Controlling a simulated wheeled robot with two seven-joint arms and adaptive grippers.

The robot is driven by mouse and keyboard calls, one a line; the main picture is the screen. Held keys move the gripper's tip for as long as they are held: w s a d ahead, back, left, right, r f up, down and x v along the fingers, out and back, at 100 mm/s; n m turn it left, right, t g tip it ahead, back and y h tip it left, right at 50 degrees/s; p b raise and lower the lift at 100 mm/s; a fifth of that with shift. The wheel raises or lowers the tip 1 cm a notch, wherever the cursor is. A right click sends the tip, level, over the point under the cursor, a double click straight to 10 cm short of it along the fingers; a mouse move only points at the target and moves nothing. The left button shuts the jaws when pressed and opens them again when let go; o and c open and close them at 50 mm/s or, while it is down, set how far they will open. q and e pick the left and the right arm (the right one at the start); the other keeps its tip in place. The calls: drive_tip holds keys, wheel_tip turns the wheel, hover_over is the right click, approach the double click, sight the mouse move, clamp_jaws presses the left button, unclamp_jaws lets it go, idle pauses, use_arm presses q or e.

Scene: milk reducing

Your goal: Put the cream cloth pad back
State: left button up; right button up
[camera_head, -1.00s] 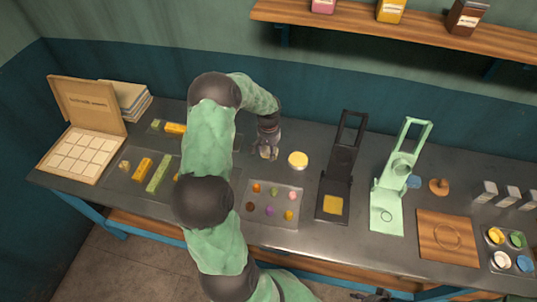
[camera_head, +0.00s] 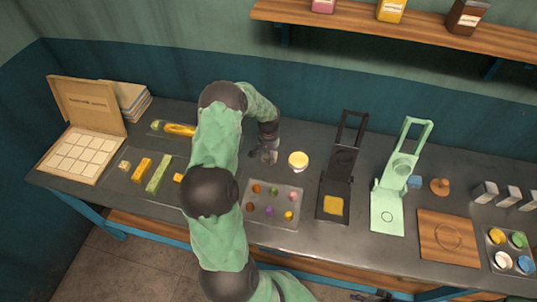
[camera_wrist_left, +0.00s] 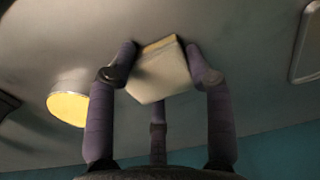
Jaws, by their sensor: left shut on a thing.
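In the left wrist view, the cream cloth pad (camera_wrist_left: 160,82) is a pale block with a yellowish edge, between the fingers of my left gripper (camera_wrist_left: 160,58). The fingers are shut on it. In the head view, my left gripper (camera_head: 264,156) points down over the back of the table, just left of a round pot with a pale yellow top (camera_head: 298,160). The pad is mostly hidden there by the fingers, and I cannot tell whether it touches the table. A dark part at the bottom edge seems to be my right gripper (camera_head: 374,295), cut off by the frame.
A tray of small coloured pieces (camera_head: 259,223) lies in front of my left gripper. A black press (camera_head: 336,185) and a green press (camera_head: 388,205) stand to the right. Trays with yellow and green bars (camera_head: 158,174) and an open box (camera_head: 80,155) are at left.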

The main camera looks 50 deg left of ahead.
use_arm(q)
drive_tip(key=o, duration=1.1)
drive_tip(key=shift+f, duration=0.1)
wheel_tip(320, 180, up, 12)
drive_tip(key=shift+r+p, duration=0.2)
drive_tip(key=shift+p, duration=0.4)
